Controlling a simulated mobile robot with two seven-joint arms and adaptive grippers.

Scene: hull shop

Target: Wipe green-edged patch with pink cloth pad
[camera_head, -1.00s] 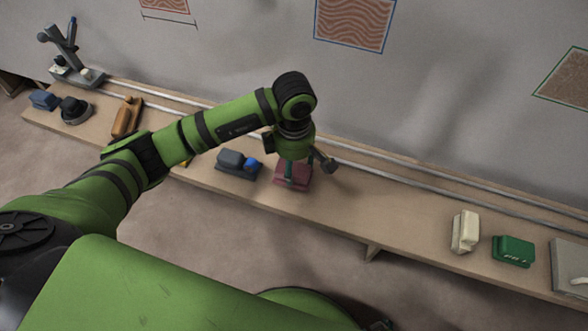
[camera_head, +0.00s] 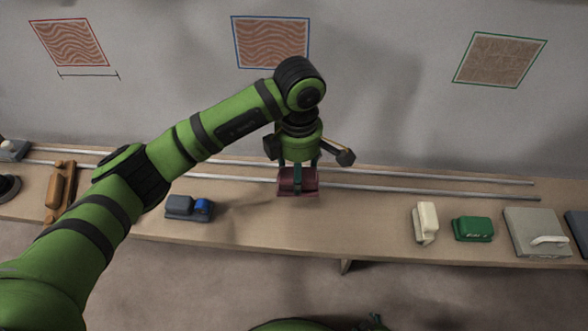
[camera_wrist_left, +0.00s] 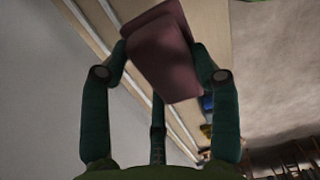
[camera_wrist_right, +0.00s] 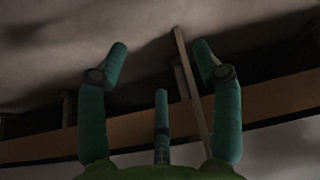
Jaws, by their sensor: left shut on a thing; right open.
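The green-edged patch (camera_head: 500,60) is a brown, speckled square on the grey wall at the upper right in the head view. My left gripper (camera_head: 298,176) is shut on the pink cloth pad (camera_head: 285,188), a dark pink block. It appears to hold the pad above the bench, left of and below the patch. The pad also shows between the fingers in the left wrist view (camera_wrist_left: 160,55). My right gripper (camera_wrist_right: 160,60) is open and empty in the right wrist view, with the bench edge and its supports beyond it.
The bench (camera_head: 350,228) carries a blue-and-grey block (camera_head: 190,207), a brown wooden tool (camera_head: 60,192), a cream block (camera_head: 425,222), a green block (camera_head: 473,228) and a grey box with a handle (camera_head: 530,235). Red-edged (camera_head: 68,43) and blue-edged (camera_head: 270,42) patches are on the wall. Rails run along the bench.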

